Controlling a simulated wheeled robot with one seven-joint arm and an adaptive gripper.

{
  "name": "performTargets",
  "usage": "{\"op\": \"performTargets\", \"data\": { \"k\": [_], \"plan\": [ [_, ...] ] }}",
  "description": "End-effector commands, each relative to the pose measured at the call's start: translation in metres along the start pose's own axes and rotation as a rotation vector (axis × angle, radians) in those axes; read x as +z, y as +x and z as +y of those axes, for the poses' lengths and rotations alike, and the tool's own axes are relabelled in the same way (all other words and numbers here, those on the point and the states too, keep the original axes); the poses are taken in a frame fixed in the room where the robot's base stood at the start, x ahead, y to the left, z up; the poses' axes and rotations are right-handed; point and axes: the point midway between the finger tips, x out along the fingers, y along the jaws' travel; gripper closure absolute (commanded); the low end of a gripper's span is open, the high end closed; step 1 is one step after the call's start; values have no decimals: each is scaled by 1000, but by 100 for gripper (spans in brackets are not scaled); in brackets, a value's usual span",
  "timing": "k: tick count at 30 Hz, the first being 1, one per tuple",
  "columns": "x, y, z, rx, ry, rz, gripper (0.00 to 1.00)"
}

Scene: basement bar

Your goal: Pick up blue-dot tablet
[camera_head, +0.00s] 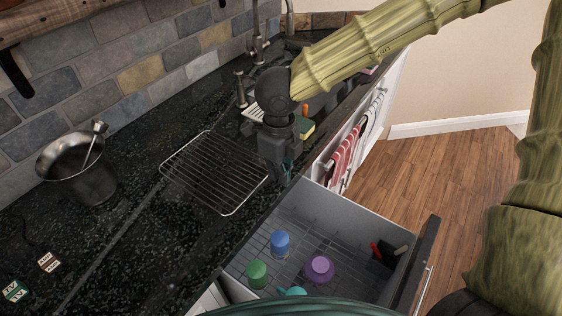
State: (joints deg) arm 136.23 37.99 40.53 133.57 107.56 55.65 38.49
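I cannot pick out a tablet with a blue dot in this view. Two small flat pieces with dark markings lie on the black counter at the lower left: a white and brown one (49,262) and a green and white one (15,291). Their markings are too small to read, and no blue dot shows on either. My gripper (287,172) points down between the wire rack and the open drawer, far to the right of these pieces. Its fingers are small and dark with a teal part, so its opening is unclear. Nothing is visibly held.
A wire rack (214,172) lies on the counter. A metal bucket (78,172) stands left of it. An open drawer (337,215) holds blue (280,243), green (257,274) and purple (320,269) cups. A sink with a faucet (258,40) is behind my gripper.

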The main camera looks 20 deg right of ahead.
Motion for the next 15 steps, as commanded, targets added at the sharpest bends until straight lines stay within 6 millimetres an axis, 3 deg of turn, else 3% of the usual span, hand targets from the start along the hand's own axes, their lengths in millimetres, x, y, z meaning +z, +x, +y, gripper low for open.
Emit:
{"op": "performTargets", "data": {
  "k": [6, 15],
  "plan": [
    [-7, -1, 11, -1, 0, -1, 100],
    [-7, -2, 12, 0, 0, 0, 100]
  ]
}}
